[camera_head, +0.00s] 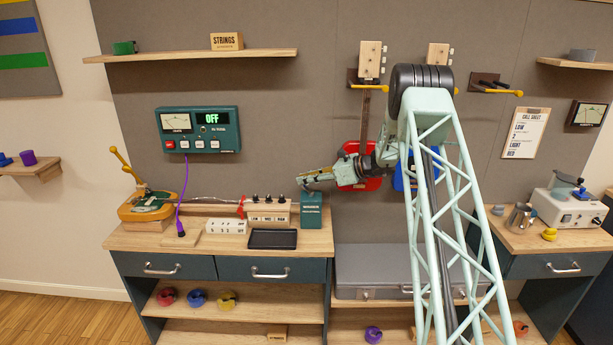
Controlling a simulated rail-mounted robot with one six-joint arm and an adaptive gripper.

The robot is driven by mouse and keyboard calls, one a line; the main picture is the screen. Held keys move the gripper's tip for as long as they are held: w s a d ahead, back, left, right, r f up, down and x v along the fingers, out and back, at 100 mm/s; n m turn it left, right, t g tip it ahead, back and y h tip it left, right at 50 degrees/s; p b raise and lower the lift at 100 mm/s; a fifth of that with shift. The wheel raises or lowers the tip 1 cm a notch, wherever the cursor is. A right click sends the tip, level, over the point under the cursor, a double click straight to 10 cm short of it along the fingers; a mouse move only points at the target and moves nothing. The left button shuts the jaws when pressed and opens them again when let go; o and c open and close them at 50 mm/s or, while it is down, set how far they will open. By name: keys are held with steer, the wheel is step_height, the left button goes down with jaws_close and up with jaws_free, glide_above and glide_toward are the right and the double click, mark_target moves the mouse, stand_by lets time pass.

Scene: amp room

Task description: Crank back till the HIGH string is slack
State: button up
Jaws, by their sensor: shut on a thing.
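A pale wooden block (268,218) with three dark pegs stands on the left bench, with small labels on its front. The rightmost peg (283,198) is nearest my gripper. Pale strings (212,201) run left from a red piece at the block's left end toward a green-and-orange device (147,207) with a yellow lever. A teal block (311,212) stands just right of the pegs. My gripper (304,184) reaches in from the right, directly above the teal block. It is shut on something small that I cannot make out. Whether the strings are taut is too small to tell.
A meter panel (197,130) on the wall reads OFF, with a purple cable hanging to the bench. Red and blue guitar bodies hang behind my arm.

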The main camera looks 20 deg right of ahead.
steer(key=shift+a+n+g+y+p, duration=0.5)
steer(key=shift+n+g+y, duration=0.2)
steer(key=shift+n, duration=0.3)
steer(key=shift+s, duration=0.1)
steer(key=o, duration=0.9)
steer(key=shift+a+g, duration=0.1)
steer(key=shift+g, duration=0.2)
steer(key=shift+v, duration=6.05)
steer(key=shift+f, duration=0.1)
